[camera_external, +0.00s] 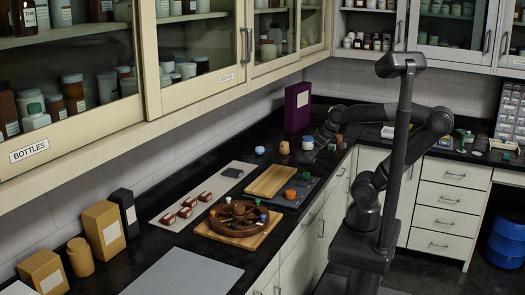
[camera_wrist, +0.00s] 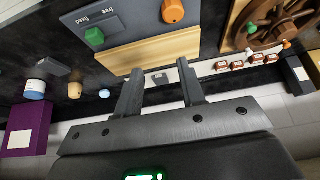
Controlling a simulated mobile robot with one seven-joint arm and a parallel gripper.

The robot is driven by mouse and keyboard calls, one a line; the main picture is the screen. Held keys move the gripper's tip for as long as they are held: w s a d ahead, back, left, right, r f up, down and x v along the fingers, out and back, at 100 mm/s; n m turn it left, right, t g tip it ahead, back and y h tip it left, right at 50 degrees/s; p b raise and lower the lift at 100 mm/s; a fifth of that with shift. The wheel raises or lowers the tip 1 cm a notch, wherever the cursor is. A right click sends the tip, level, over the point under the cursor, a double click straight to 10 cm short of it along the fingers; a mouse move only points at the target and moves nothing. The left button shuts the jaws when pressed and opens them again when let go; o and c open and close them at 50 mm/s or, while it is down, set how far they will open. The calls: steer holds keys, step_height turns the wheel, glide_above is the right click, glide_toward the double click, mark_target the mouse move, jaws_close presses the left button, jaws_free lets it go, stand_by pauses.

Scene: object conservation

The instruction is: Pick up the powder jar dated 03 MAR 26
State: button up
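No date is legible in either view, so I cannot tell which container is the jar dated 03 MAR 26. A white jar with a blue band (camera_external: 308,143), a tan jar (camera_external: 284,147) and a small pale-blue item (camera_external: 260,150) stand at the back of the counter. In the wrist view the white jar (camera_wrist: 35,89), tan jar (camera_wrist: 74,90) and pale-blue item (camera_wrist: 104,93) are at left. Several red-brown pieces with white labels (camera_external: 184,212) lie in a row on a pale mat. My gripper (camera_wrist: 159,67) is open and empty, above the counter; its fingers are indistinct in the external view.
A wooden board (camera_external: 270,181) and a dark panel (camera_wrist: 130,22) with orange (camera_wrist: 172,11) and green (camera_wrist: 95,38) pieces lie nearby. A brown wheel-shaped holder (camera_external: 238,218) stands in front. A purple box (camera_external: 297,107) is at the back. Wall cabinets (camera_external: 195,70) overhang the counter.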

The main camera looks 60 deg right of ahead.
steer(key=shift+o, duration=0.4)
steer(key=o, duration=1.1)
steer(key=w+d+r+m, duration=0.3)
steer(key=w+d+r, duration=0.1)
steer(key=w+d, duration=0.6)
steer(key=m+g+h, duration=0.3)
steer(key=m, duration=0.4)
glide_above(308, 142)
steer(key=s, duration=0.1)
step_height(308, 142, down, 14)
steer(key=shift+h, duration=0.3)
steer(key=x, duration=1)
steer(key=shift+d+f, duration=0.1)
steer(key=shift+f, duration=0.1)
